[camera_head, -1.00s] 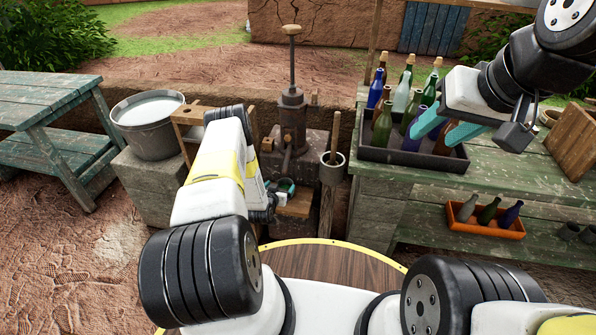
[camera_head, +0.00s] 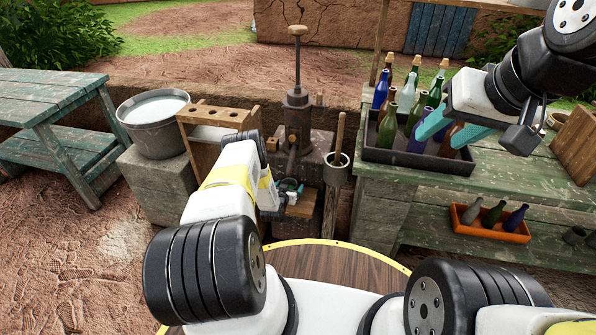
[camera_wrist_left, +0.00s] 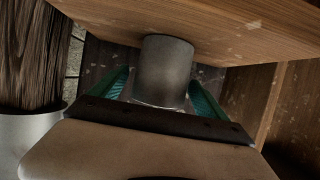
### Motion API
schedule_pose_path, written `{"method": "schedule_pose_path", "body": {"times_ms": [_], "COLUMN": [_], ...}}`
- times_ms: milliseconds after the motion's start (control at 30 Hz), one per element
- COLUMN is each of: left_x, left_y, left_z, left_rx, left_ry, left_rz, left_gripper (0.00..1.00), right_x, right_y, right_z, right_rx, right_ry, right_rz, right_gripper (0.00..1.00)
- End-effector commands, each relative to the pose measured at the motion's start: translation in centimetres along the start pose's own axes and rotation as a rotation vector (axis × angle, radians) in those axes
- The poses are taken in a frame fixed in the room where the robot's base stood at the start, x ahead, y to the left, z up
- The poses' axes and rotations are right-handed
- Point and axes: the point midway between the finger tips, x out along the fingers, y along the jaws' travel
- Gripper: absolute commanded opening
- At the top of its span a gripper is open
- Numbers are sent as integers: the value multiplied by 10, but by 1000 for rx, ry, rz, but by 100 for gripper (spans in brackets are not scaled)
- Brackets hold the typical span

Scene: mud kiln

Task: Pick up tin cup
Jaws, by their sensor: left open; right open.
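The tin cup (camera_wrist_left: 165,70) is a dull grey cylinder in the left wrist view. It stands between the two teal fingers of my left gripper (camera_wrist_left: 162,92), under a wooden board. The fingers are open on either side of it, with gaps visible. In the head view my left gripper (camera_head: 289,187) is low by the wooden shelf at the base of the press, and I cannot make out the cup clearly there. My right gripper (camera_head: 440,130) is open and empty, in front of the dark bottle tray.
A wooden rack with holes (camera_head: 215,114) and a metal bucket (camera_head: 152,122) stand left of the press (camera_head: 297,112). The dark bottle tray (camera_head: 405,160) is on the green table at right, and an orange bottle tray (camera_head: 490,232) is on its lower shelf.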

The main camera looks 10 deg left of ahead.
Motion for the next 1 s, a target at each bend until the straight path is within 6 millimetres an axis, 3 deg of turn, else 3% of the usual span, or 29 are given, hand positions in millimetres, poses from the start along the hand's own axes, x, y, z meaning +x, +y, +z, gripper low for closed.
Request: {"method": "schedule_pose_path", "body": {"times_ms": [100, 400, 767, 1000], "left_x": [0, 0, -2, -13], "left_y": [0, 0, 0, 0], "left_z": [0, 0, -5, -33], "left_rx": [0, 0, 1, 1], "left_ry": [0, 0, 1, 2], "left_rz": [0, 0, 0, 0], "left_gripper": [84, 25, 24, 24], "right_x": [0, 0, 0, 0], "right_y": [0, 0, 0, 0], "right_z": [0, 0, 0, 0], "right_rx": [0, 0, 0, 0], "right_ry": [0, 0, 0, 0], "right_rz": [0, 0, 0, 0], "right_gripper": [47, 47, 47, 47]}}
